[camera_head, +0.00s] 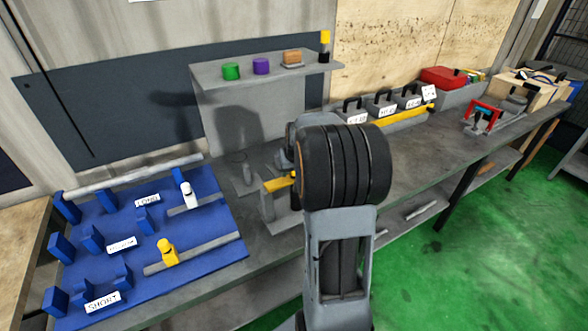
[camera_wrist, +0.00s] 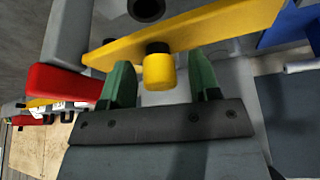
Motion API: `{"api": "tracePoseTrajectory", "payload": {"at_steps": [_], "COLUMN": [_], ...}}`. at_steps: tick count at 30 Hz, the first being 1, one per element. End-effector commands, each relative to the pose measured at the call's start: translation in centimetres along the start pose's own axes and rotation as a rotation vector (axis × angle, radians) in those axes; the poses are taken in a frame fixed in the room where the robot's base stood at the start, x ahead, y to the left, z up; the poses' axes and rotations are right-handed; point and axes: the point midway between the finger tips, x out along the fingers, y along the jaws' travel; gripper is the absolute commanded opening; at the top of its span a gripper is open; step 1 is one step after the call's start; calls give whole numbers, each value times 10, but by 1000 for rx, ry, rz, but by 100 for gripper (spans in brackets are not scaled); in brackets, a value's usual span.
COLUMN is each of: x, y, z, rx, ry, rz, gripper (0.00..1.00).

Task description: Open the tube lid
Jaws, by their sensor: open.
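In the wrist view, a short yellow cylinder with a black collar (camera_wrist: 158,70) is between the two green fingers of my gripper (camera_wrist: 162,68). The fingers are open, with a visible gap on each side of it. A yellow bar (camera_wrist: 205,27) runs slantwise behind it, and a grey part with a dark round hole (camera_wrist: 147,8) is above. I cannot tell for sure which piece is the tube lid. In the head view, my arm hides the gripper and most of the fixture with the yellow bar (camera_head: 279,184).
A red part (camera_wrist: 62,82) is close to the left finger. A shelf (camera_head: 215,78) holds a green cylinder (camera_head: 231,71), a purple one (camera_head: 261,66) and a yellow-black piece (camera_head: 325,45). A blue rack (camera_head: 110,235) is at left. Boxes (camera_head: 380,104) line the bench.

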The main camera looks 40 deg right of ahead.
Motion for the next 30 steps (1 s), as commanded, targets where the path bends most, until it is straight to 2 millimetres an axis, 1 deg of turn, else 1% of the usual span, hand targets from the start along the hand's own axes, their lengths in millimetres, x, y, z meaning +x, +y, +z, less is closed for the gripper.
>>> {"api": "tracePoseTrajectory", "payload": {"at_steps": [2,19,20,26,30], "x": [0,0,0,-1,-2], "y": [0,0,0,0,6], "z": [0,0,0,0,0], "rx": [0,0,0,0,3], "ry": [0,0,0,1,7], "rz": [0,0,0,2,26], "gripper": [56,2,0,0,0]}}
